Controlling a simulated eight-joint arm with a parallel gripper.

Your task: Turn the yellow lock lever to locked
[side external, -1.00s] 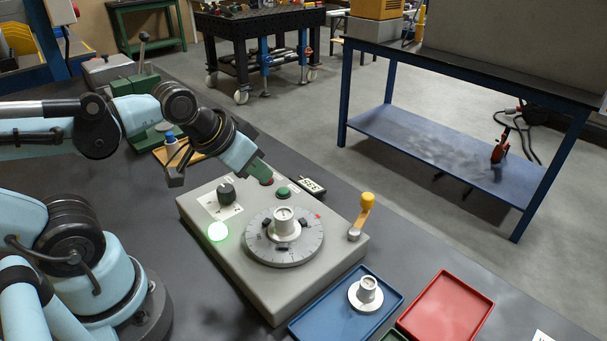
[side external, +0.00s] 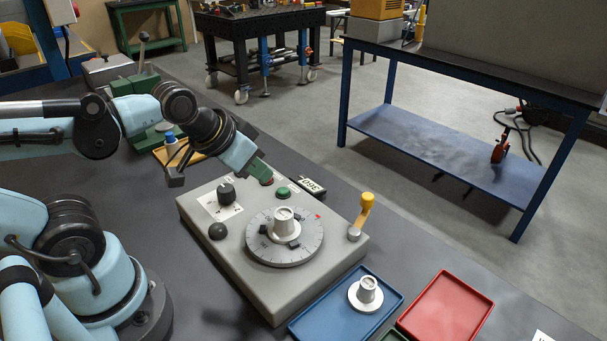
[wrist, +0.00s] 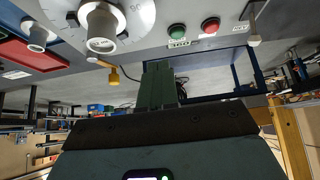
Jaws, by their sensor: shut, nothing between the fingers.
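The yellow lock lever (side external: 366,205) stands up from a grey pivot at the right edge of the grey machine box (side external: 285,300). It also shows in the wrist view (wrist: 113,75), left of my fingers. My gripper (side external: 265,173) is shut and empty, with its green fingers over the back of the box, close to the red button. It is well to the left of the lever and apart from it. In the wrist view the fingers (wrist: 158,85) are together. The round dial (side external: 262,250) holds a white cylindrical part (side external: 285,222) between gripper and lever.
A red button (wrist: 210,25), a green button (side external: 283,192) and a small display (side external: 312,187) lie near my gripper. A black knob (side external: 226,192) and dark lamp (side external: 217,231) are on the left. A blue tray (side external: 330,322) with another white part and a red tray (side external: 447,307) stand in front.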

